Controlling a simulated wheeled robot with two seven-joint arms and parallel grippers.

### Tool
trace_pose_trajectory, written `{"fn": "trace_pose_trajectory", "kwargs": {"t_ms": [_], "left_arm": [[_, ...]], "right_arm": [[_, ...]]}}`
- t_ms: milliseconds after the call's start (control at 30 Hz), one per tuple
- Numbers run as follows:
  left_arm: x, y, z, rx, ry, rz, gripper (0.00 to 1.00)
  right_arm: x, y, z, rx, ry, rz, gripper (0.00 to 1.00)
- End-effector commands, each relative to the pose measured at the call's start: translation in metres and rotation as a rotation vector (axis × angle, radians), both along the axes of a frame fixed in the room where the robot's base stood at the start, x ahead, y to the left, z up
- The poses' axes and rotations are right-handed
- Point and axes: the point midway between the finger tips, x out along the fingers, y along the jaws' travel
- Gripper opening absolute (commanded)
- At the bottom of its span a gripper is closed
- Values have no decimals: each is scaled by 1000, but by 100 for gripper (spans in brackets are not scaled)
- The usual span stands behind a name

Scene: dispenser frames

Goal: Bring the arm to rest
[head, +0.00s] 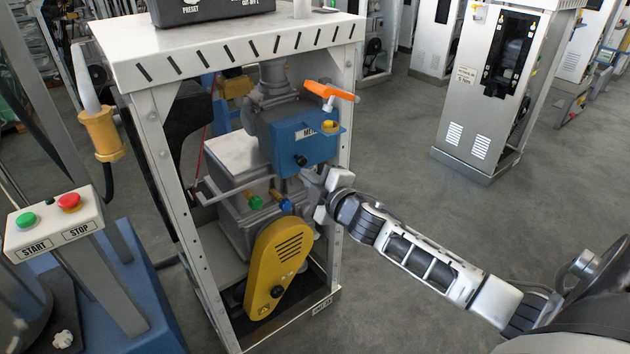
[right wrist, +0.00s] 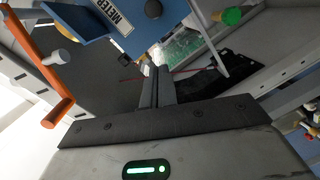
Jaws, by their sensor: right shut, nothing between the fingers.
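My right arm (head: 425,262) reaches in from the lower right in the head view, stretched toward the open side of a white dispenser frame (head: 345,120). Its gripper (head: 312,180) is at the frame's right post, just below a blue meter box (head: 305,150). In the right wrist view the two dark fingers (right wrist: 157,85) are together, with nothing held between them. The meter box (right wrist: 90,30) shows beyond them there, with an orange handle (right wrist: 57,112) at the left. Whether the gripper touches anything is unclear. My left gripper is in neither view.
The orange lever (head: 330,91) sits above the gripper. Green (head: 254,201) and blue (head: 281,200) valve handles and a yellow guard (head: 280,268) lie left and below. A START/STOP box (head: 52,222) stands at left. Open floor (head: 430,215) lies to the right.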

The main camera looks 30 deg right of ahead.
Motion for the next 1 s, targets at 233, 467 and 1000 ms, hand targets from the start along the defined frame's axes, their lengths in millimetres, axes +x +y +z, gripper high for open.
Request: {"fn": "trace_pose_trajectory", "kwargs": {"t_ms": [233,467,1000], "left_arm": [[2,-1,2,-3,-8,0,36],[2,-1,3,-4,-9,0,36],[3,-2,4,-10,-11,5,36]], "right_arm": [[-22,0,2,1,0,1,0],[-25,3,-1,11,5,1,0],[-218,169,-142,868,511,-109,0]]}}
